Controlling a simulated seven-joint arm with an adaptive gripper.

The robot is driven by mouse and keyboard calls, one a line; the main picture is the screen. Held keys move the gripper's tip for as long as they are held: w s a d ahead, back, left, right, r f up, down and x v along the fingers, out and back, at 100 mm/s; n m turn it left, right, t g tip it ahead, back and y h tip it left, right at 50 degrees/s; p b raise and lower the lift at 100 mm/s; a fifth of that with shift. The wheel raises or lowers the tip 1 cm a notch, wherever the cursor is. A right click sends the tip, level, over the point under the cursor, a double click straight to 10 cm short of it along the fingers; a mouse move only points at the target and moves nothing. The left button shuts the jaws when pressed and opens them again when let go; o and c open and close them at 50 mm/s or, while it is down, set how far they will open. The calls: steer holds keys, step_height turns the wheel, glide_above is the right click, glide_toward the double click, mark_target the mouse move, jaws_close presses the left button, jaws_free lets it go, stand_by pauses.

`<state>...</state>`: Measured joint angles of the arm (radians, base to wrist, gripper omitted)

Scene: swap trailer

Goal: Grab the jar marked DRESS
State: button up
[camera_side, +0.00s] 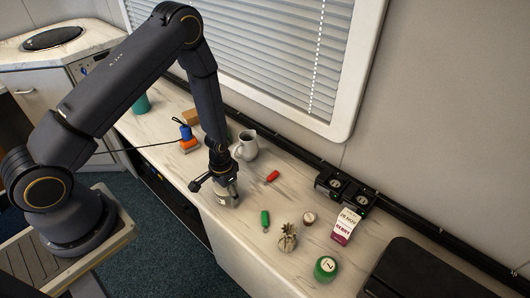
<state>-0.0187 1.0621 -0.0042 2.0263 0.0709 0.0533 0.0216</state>
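My gripper (214,187) points down over the worktop, with its dark fingers spread apart. A grey, metallic-looking jar or can (227,200) stands upright directly below and partly behind it. The gripper hides its upper part, and I cannot tell whether the fingers touch it. A green round jar (326,268) with a pale mark on top stands at the front right, well away from my gripper. I cannot read the word DRESS on either one.
A grey mug (246,146) stands close behind my gripper. Red (272,176) and green (265,220) small items, a spiky pot (287,238), a small round container (309,218) and a printed carton (346,226) stand or lie rightward. A black case (425,272) fills the right end.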

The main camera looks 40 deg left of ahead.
steer(key=c, duration=0.7)
steer(key=shift+o, duration=0.2)
steer(key=shift+r, duration=0.1)
